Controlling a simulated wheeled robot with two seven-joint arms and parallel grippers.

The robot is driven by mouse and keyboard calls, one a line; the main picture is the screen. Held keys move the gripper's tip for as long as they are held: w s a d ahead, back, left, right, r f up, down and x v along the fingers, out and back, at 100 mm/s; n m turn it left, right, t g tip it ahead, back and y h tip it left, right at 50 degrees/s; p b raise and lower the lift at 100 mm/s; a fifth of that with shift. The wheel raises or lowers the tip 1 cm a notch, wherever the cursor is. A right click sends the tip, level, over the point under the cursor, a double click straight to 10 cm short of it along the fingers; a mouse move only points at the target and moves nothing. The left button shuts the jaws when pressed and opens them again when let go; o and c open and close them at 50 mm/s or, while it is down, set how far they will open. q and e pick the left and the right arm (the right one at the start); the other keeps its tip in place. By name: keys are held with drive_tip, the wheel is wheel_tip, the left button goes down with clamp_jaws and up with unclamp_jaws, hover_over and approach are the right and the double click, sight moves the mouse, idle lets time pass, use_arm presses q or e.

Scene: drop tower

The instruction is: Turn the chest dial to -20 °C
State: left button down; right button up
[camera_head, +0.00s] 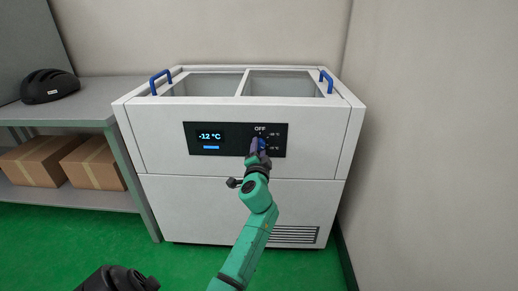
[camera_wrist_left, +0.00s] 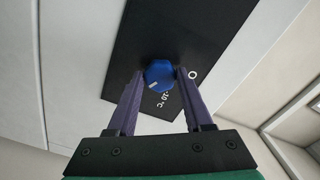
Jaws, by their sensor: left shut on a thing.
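The white chest freezer (camera_head: 152,148) stands against the back wall. Its black panel (camera_head: 228,131) has a display (camera_head: 209,136) reading -12 °C with a blue bar below. The blue dial (camera_head: 262,144) sits on the panel's right part, under the word OFF; small temperature labels beside it are hard to read. In the left wrist view the dial (camera_wrist_left: 159,74) shows a short white mark near its lower-left edge. My left gripper (camera_head: 259,146) is shut on the dial, one finger on each side, hiding part of it in the head view. My right gripper is not in view.
The freezer's top has glass lids with blue handles (camera_head: 160,81) (camera_head: 326,80). A grey shelf (camera_head: 86,105) on the left holds a black helmet (camera_head: 49,86) and cardboard boxes (camera_head: 93,163). A wall stands close on the right. Green floor (camera_head: 190,265) is open in front.

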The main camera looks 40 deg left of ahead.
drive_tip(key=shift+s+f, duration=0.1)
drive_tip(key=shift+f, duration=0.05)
use_arm(q)
drive_tip(key=shift+c, duration=1.5)
unclamp_jaws()
drive_tip(key=shift+a, duration=0.1)
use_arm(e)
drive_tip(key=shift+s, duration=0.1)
use_arm(q)
drive_tip(key=shift+s+d, duration=0.35)
drive_tip(key=v, duration=1.3)
drive_tip(key=shift+s+d+b, duration=0.2)
drive_tip(key=shift+s+b, duration=0.05)
drive_tip(key=shift+b, duration=0.2)
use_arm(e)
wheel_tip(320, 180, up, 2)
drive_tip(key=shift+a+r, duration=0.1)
